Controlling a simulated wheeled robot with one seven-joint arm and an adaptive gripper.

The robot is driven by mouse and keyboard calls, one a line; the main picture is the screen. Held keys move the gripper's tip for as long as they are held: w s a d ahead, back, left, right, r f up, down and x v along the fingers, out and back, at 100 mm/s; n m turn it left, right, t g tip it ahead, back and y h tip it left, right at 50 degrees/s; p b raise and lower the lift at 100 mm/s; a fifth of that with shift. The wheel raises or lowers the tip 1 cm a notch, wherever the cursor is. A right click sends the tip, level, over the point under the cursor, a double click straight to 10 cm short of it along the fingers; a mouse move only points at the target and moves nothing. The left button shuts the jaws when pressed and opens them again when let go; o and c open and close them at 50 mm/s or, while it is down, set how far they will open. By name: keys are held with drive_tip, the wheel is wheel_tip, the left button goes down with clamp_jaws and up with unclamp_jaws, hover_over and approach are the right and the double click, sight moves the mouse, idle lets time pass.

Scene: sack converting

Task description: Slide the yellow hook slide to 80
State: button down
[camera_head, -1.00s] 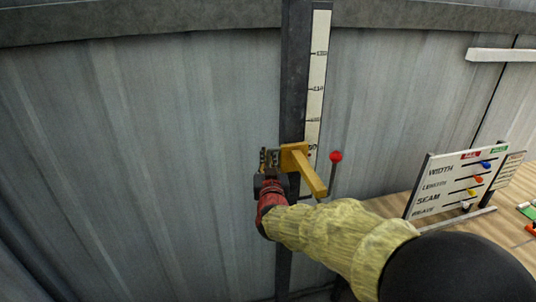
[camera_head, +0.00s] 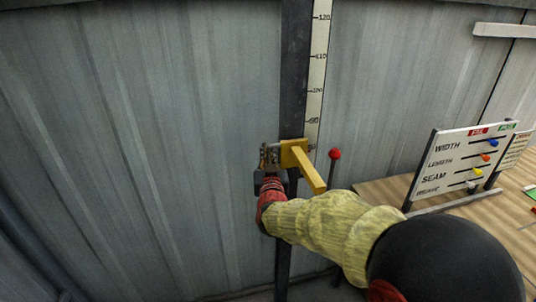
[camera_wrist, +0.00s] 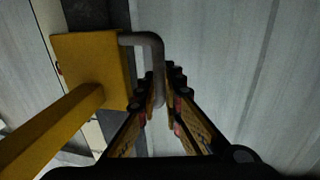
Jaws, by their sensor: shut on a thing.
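The yellow hook slide (camera_head: 293,153) sits on a dark upright rail (camera_head: 295,65), with its yellow arm pointing down to the right. Beside the rail runs a white scale (camera_head: 319,50) with the marks 120, 110, 100 and 90 readable. The slide is a little below the 90 mark; lower marks are hidden or unreadable. My gripper (camera_head: 270,158) is at the slide's left side. In the wrist view, my gripper (camera_wrist: 160,90) is shut on the grey bent handle (camera_wrist: 157,50) that sticks out of the yellow block (camera_wrist: 95,65).
A red-knobbed lever (camera_head: 335,154) stands just right of the slide. A board with coloured sliders (camera_head: 455,160) stands on a wooden table (camera_head: 380,190) at the right. The corrugated wall left of the rail is clear.

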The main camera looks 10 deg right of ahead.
drive_tip(key=c, duration=2.2)
unclamp_jaws()
drive_tip(key=shift+s+f, duration=0.1)
drive_tip(key=shift+f, duration=0.35)
drive_tip(key=shift+o, duration=1.4)
drive_tip(key=shift+r, duration=0.2)
drive_tip(key=s+a, duration=0.2)
drive_tip(key=s, duration=0.9)
drive_tip(key=shift+s+a, duration=0.2)
drive_tip(key=shift+s, duration=0.15)
